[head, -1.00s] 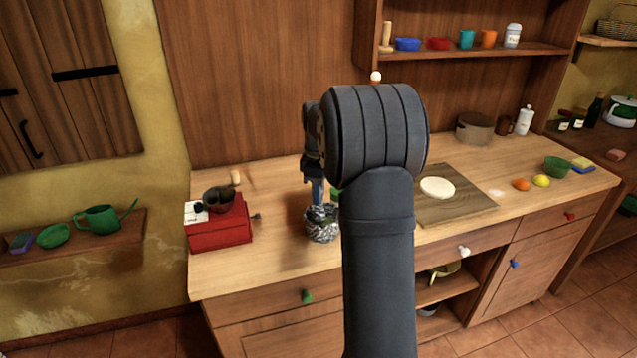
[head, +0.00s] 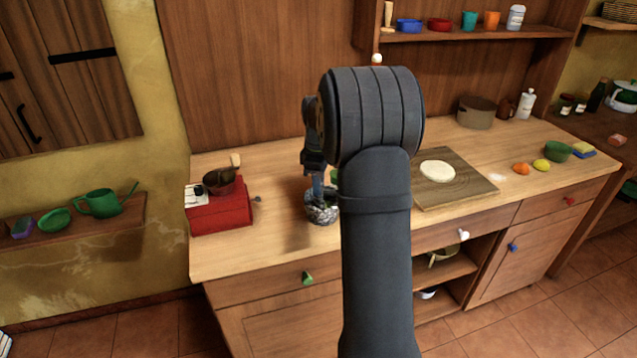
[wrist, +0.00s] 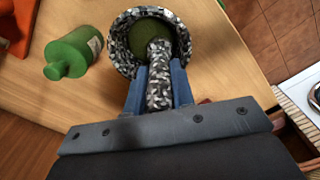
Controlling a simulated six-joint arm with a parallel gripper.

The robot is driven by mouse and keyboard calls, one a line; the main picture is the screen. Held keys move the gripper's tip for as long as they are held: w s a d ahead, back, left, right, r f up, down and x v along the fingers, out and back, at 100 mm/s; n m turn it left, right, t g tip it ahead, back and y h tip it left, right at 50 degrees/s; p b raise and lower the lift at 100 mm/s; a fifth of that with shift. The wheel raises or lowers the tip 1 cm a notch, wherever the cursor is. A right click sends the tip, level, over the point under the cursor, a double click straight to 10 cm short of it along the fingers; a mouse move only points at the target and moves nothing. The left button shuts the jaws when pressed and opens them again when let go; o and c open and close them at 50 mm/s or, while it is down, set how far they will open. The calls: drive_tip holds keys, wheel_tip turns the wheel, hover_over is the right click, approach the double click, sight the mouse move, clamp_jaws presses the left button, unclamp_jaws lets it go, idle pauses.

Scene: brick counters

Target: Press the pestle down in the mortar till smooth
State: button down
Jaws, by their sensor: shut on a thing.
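The grey speckled mortar (head: 321,214) stands on the wooden counter, just left of my arm in the head view. In the wrist view the mortar (wrist: 120,52) shows its rim and smooth-looking green contents (wrist: 142,32). My gripper (wrist: 161,68) has its blue fingers shut on the speckled pestle (wrist: 159,90). The pestle's far end is inside the mortar, over or in the green contents; its exact contact is unclear. In the head view my gripper (head: 318,188) points down above the mortar, and the pestle is mostly hidden by the fingers.
A green bottle (wrist: 72,52) stands close beside the mortar. A red box-shaped grinder (head: 222,210) is left of it on the counter. A wooden board (head: 455,190) with pale dough (head: 437,171) lies to the right. The counter's front edge is near.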

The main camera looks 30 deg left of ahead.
drive_tip(key=shift+f, duration=0.1)
idle(0.3)
drive_tip(key=shift+f, duration=1)
drive_tip(key=shift+r, duration=1.05)
idle(0.5)
drive_tip(key=shift+w+d, duration=0.2)
drive_tip(key=shift+d, duration=0.3)
drive_tip(key=shift+w+d, duration=0.2)
drive_tip(key=shift+d, duration=0.3)
